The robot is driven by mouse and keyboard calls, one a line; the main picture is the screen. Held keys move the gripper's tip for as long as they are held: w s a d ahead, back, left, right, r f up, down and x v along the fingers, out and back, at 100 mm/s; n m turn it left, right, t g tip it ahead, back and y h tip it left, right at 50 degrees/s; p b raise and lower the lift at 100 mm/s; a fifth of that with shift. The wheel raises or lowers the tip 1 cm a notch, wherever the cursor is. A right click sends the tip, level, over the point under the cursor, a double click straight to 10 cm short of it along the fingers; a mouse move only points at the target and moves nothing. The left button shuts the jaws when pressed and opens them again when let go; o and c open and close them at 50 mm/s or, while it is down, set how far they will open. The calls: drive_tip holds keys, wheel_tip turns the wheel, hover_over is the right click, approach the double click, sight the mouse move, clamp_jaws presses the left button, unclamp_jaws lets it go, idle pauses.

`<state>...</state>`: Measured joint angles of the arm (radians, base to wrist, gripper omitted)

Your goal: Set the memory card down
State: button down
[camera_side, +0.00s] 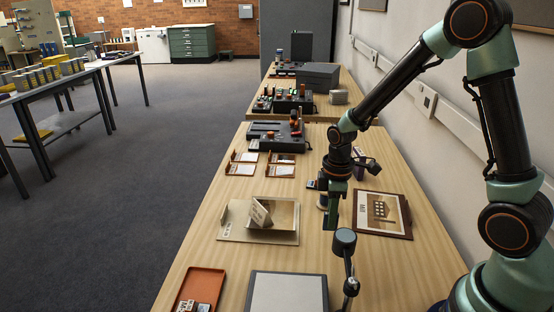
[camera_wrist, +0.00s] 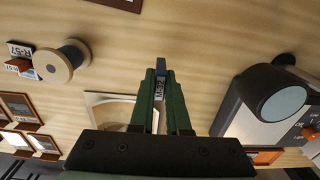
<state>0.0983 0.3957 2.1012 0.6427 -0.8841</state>
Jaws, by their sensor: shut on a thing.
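My gripper (camera_side: 333,212) hangs pointing down over the wooden table, between the open folder and the framed picture in the side view. In the wrist view, my gripper (camera_wrist: 160,80) is shut on a small dark memory card (camera_wrist: 160,87) with a pale printed label. The card stands on edge between the green fingers, its dark end past the fingertips. I cannot make out the card in the side view, and I cannot tell whether it touches the table.
A wooden spool (camera_wrist: 58,64) and small labelled holder (camera_wrist: 20,64) are left in the wrist view. A grey-topped panel (camera_side: 288,294), dark lamp head (camera_side: 344,238), orange tray (camera_side: 199,287), open folder (camera_side: 231,222) and framed picture (camera_side: 381,213) surround the gripper. Bare wood lies between them.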

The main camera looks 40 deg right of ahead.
drive_tip(key=shift+f, duration=1.7)
drive_tip(key=shift+f, duration=0.15)
drive_tip(key=c, duration=0.9)
unclamp_jaws()
wheel_tip(320, 180, up, 12)
drive_tip(key=shift+r, duration=0.2)
drive_tip(key=s+a+r+m+t, duration=0.3)
drive_tip(key=s+r+m+t, duration=0.2)
drive_tip(key=s+r+m, duration=0.2)
drive_tip(key=shift+s+a+r+m+t, duration=0.3)
drive_tip(key=shift+r+m, duration=0.7)
drive_tip(key=shift+r, duration=1.1)
